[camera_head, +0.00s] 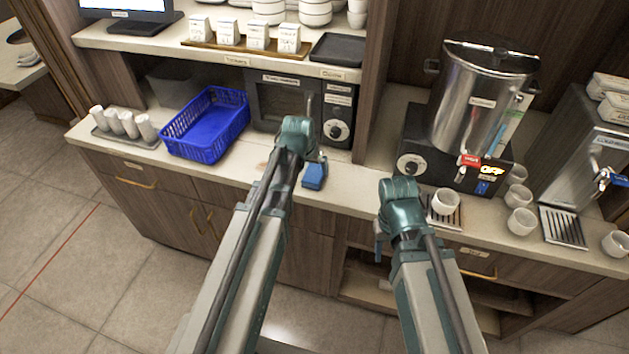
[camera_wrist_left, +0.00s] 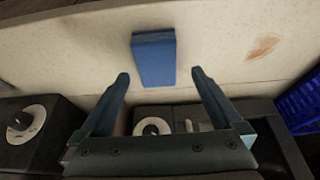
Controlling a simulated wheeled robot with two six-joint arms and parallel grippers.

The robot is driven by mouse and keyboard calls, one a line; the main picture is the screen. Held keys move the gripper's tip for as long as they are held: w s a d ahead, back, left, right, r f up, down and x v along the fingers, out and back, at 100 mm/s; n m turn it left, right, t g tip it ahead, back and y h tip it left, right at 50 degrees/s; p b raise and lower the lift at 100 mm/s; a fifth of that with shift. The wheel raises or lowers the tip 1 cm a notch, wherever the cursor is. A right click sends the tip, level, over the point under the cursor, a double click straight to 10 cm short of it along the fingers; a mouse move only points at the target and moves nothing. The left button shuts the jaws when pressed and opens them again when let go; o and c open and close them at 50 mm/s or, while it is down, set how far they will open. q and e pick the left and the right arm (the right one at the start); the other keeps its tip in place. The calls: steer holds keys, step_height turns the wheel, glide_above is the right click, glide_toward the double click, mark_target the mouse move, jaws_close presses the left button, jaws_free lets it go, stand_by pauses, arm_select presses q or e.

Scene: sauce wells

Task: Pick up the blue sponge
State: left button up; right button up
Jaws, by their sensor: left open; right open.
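The blue sponge (camera_head: 314,175) lies on the pale counter near its front edge, below the microwave. In the left wrist view the sponge (camera_wrist_left: 154,58) lies just beyond my left fingertips, roughly centred between them. My left gripper (camera_head: 306,150) is over the counter beside the sponge, and its jaws are mostly hidden in the head view. In the left wrist view my left gripper (camera_wrist_left: 160,76) is open with nothing between its fingers. My right gripper (camera_head: 393,215) hangs near the counter's front edge, to the right of the sponge; its jaws are largely hidden there and it holds nothing visible.
A blue basket (camera_head: 206,125) stands left of the microwave (camera_head: 290,100). White cups (camera_head: 124,122) sit on a tray at the far left. A steel urn (camera_head: 480,95) and several white cups (camera_head: 519,221) stand at the right. A brown stain (camera_wrist_left: 263,47) marks the counter beside the sponge.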

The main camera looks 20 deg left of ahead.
mark_target(314, 172)
arm_select(q)
steer(key=shift+d+b+x, duration=0.15)
steer(key=shift+b+x, duration=1.1)
steer(key=shift+x, duration=0.1)
steer(key=shift+d+b+x, duration=0.1)
steer(key=shift+b+x, duration=1.1)
steer(key=shift+x, duration=0.1)
steer(key=shift+r, duration=0.1)
steer(key=shift+c, duration=0.4)
steer(key=c, duration=1.4)
steer(key=shift+o, duration=0.2)
steer(key=shift+r, duration=0.2)
